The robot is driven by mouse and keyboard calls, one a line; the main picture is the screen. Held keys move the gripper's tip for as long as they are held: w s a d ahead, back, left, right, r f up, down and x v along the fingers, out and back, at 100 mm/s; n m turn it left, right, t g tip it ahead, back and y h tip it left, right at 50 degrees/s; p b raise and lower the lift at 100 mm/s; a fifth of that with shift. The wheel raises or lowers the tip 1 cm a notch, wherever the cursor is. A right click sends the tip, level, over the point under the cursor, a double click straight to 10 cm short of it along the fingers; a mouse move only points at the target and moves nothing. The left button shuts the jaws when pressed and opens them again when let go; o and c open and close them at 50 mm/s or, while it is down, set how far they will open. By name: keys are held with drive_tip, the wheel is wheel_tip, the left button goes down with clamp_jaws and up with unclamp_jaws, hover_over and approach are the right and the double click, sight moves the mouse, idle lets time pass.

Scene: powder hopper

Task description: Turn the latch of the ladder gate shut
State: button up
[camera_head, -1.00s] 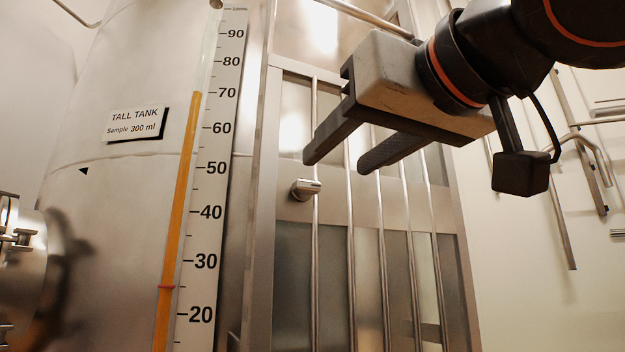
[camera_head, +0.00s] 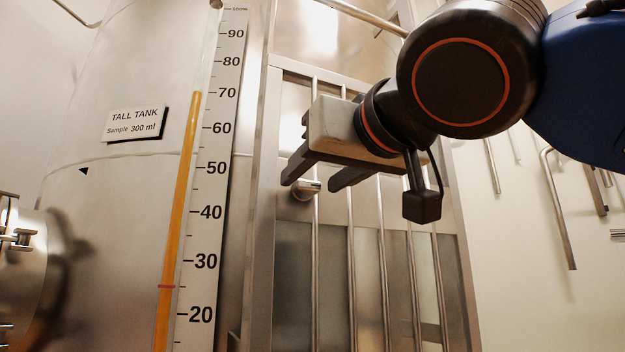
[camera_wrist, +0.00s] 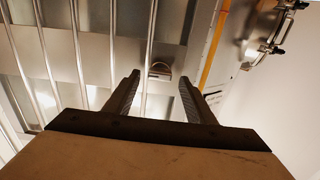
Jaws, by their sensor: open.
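The ladder gate (camera_head: 365,214) is a metal frame with upright bars and a flat cross plate. Its latch (camera_head: 306,191) is a small metal knob on the plate near the gate's left side. In the wrist view the latch (camera_wrist: 160,70) shows beyond and between my fingertips. My gripper (camera_head: 310,184) is open and empty, its two dark fingers pointing at the gate. In the head view the fingers overlap the upper part of the latch. The wrist view shows a gap between the fingertips (camera_wrist: 160,79) and the latch. I cannot tell whether anything touches.
The tall tank (camera_head: 120,220) stands at the left with a label (camera_head: 135,124) and a level scale (camera_head: 212,170) beside the gate. A round metal fitting (camera_head: 25,245) sits at the far left. Pipes (camera_head: 558,205) hang on the right wall.

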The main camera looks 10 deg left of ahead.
drive_tip(key=shift+x, duration=0.95)
drive_tip(key=c, duration=1)
drive_tip(key=shift+c, duration=0.2)
